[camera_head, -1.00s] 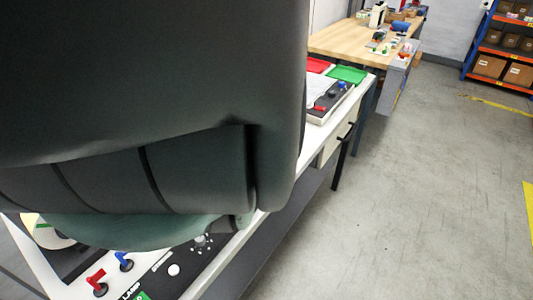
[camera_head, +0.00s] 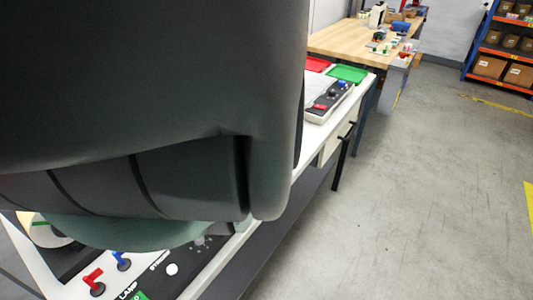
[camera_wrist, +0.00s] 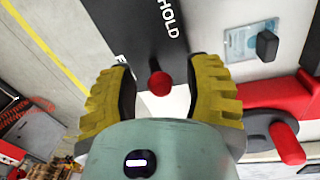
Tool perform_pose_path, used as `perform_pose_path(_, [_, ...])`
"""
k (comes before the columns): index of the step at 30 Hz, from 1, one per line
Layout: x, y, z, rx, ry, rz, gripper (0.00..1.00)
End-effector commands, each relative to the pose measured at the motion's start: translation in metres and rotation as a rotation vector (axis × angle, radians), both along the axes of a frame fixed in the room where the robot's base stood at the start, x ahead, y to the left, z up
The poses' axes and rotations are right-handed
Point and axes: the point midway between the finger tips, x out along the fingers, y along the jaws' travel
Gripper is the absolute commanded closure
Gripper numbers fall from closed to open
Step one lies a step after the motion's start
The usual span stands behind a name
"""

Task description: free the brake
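A red ball knob (camera_wrist: 160,83) shows in the wrist view on a dark panel (camera_wrist: 133,30) with white lettering that reads "HOLD". My gripper (camera_wrist: 158,76) has two yellow ribbed fingers, spread on either side of the knob with a visible gap at each side. It is open and holds nothing. Whether this knob belongs to the brake I cannot tell. A larger red lever (camera_wrist: 287,142) is to the right of the right finger. In the head view my arm covers most of the machine and hides the gripper and the knob.
In the head view a red lever (camera_head: 92,281), a blue lever (camera_head: 122,262) and a white knob (camera_head: 171,269) are on the panel at lower left. A control box (camera_head: 328,101) lies on the white table by a green tray (camera_head: 348,74). The floor (camera_head: 420,200) at right is clear.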

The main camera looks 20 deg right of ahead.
Motion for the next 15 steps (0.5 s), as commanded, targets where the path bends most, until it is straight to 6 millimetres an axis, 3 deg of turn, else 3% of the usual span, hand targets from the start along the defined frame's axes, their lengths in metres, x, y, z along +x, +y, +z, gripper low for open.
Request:
perform_pose_path(2, [0.0000,0.0001,0.0000,0.000,0.000,0.000,0.60])
perform_pose_path(13, [-0.0001,0.0002,-0.0001,0.001,0.000,0.000,0.98])
perform_pose_path(15, [-0.0001,0.0003,-0.0001,0.000,0.001,0.000,1.00])
